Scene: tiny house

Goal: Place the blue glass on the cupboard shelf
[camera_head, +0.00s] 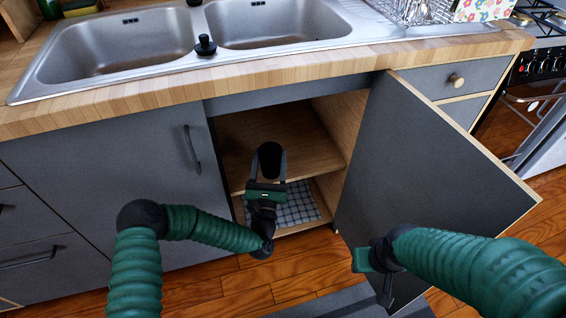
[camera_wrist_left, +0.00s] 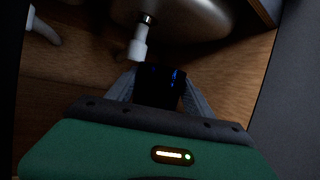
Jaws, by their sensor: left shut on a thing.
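The blue glass (camera_head: 270,158) looks nearly black in the shade inside the open cupboard. My left gripper (camera_head: 269,170) is shut on it, one finger on each side, and reaches into the cupboard at the upper shelf (camera_head: 308,152). In the left wrist view the dark glass (camera_wrist_left: 160,86) shows blue glints between the fingers. Whether its base touches the shelf I cannot tell. My right gripper (camera_head: 388,290) is low in front of the open cupboard door (camera_head: 420,165); its fingers are small and dark there.
A checkered cloth (camera_head: 298,205) lies on the cupboard's lower level. The door stands open on the right, and the closed left door (camera_head: 110,190) borders the opening. The counter edge (camera_head: 250,82) and sink (camera_head: 120,45) are above. In the wrist view a white pipe (camera_wrist_left: 138,45) hangs close by.

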